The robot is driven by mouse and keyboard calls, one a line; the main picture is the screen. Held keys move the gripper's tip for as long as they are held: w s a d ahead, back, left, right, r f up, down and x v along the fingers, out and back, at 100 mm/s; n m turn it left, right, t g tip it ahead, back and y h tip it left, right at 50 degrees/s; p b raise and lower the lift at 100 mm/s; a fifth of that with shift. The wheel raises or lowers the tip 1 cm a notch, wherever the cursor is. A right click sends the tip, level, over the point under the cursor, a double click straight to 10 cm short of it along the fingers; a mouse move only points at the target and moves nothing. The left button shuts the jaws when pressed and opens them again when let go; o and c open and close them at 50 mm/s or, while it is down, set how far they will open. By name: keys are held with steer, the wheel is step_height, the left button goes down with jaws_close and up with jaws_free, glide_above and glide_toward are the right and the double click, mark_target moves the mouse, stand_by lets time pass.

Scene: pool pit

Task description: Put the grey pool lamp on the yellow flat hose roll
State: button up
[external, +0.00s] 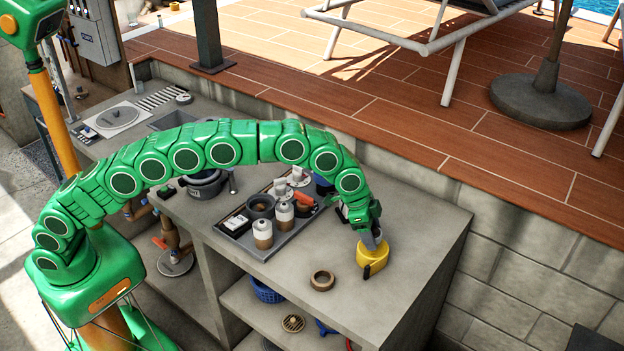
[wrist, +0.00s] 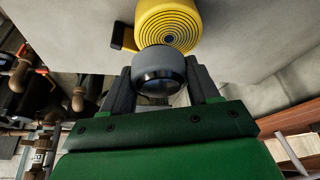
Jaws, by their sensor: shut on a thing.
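The yellow flat hose roll (external: 372,260) lies on the right part of the grey bench top. Its coiled face shows in the wrist view (wrist: 168,28), with a dark end piece at its side. My gripper (external: 376,240) is right over the roll. In the wrist view its fingers (wrist: 158,88) are shut on the grey pool lamp (wrist: 158,68), a short round grey body with a dark glassy end. The lamp is at the roll's face in the wrist view. I cannot tell whether the two touch. In the external view the lamp is partly hidden by my gripper.
A brown ring (external: 322,281) lies left of the roll. A dark tray (external: 240,243) with jars, cups and a bowl stands further left. A shelf below holds a blue basket (external: 267,290). The bench top right of the roll is clear, and a wooden deck (external: 480,150) rises behind.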

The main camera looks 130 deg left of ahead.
steer(key=shift+w+f, duration=0.1)
steer(key=shift+f, duration=1.55)
steer(key=shift+f, duration=0.15)
steer(key=o, duration=1.1)
steer(key=shift+r, duration=0.2)
steer(key=v, duration=1.2)
